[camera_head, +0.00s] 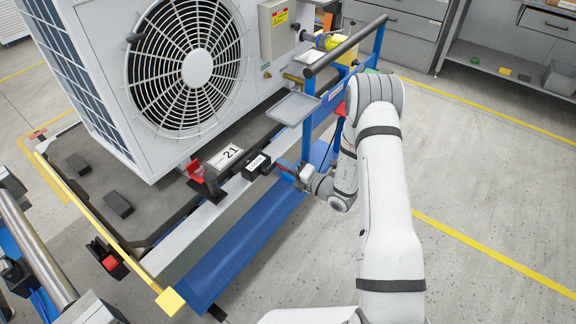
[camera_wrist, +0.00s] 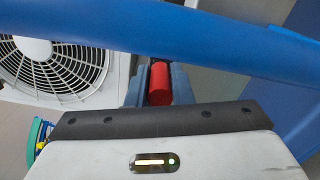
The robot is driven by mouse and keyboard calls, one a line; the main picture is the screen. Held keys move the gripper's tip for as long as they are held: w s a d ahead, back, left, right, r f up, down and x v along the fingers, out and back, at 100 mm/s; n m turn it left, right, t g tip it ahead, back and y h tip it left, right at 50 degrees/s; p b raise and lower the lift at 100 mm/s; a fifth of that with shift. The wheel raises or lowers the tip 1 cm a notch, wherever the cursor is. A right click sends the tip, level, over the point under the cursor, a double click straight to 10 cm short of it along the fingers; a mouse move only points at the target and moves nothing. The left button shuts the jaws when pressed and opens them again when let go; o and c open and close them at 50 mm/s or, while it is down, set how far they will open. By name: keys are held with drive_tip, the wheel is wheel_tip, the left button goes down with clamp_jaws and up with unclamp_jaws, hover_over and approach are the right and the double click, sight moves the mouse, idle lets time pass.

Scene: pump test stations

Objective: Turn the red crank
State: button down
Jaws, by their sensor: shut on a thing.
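The red crank's cylindrical handle (camera_wrist: 160,84) shows in the wrist view, between the two blue-grey fingers of my gripper (camera_wrist: 158,88). The fingers are shut on it, one on each side. The rest of the crank is hidden behind a blue tube and the fingers. In the head view my gripper (camera_head: 287,170) is low beside the blue cart frame, right of a small black block. The crank handle cannot be told clearly there.
A blue tube (camera_wrist: 150,28) crosses close in front in the wrist view. Open floor lies at right.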

drive_tip(key=shift+a, duration=0.15)
drive_tip(key=c, duration=1.3)
unclamp_jaws()
drive_tip(key=v, duration=0.8)
